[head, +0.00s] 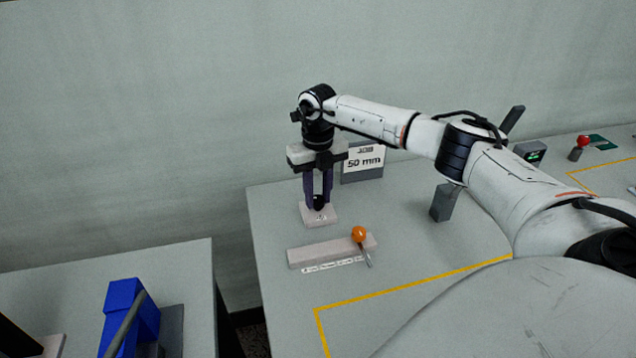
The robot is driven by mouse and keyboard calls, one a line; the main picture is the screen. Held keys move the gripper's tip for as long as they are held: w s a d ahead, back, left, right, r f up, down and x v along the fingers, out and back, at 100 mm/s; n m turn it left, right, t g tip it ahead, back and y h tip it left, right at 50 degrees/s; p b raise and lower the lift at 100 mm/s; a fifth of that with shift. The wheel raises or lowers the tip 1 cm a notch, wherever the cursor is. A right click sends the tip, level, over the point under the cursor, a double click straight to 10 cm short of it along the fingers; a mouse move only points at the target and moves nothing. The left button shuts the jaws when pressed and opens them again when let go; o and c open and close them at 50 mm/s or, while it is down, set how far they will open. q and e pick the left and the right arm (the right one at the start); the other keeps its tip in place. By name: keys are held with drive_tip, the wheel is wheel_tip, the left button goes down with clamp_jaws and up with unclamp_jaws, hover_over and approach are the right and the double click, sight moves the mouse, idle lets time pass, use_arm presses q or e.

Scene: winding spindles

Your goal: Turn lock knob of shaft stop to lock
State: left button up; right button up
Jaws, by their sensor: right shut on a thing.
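A black lock knob (319,203) stands on a small pale block (320,217) near the back left of the right-hand table. My right gripper (318,199) points straight down over the block, with its dark fingers shut on the knob. The fingers cover much of the knob, so its turned position cannot be told. My left gripper is not in view.
In front of the block lies a pale bar (318,252) with a label strip and an orange-ball lever (359,234). A "50 mm" sign (364,162) stands behind. A blue fixture (131,315) is on the left table, across a gap.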

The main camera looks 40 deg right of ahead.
sight(317, 198)
drive_tip(key=m, duration=0.6)
drive_tip(key=shift+r+m, duration=0.1)
drive_tip(key=shift+m, duration=0.3)
idle(0.4)
drive_tip(key=o, duration=1.1)
drive_tip(key=shift+c, duration=0.2)
wheel_tip(317, 198, up, 10)
drive_tip(key=b, duration=0.1)
drive_tip(key=shift+r, duration=0.1)
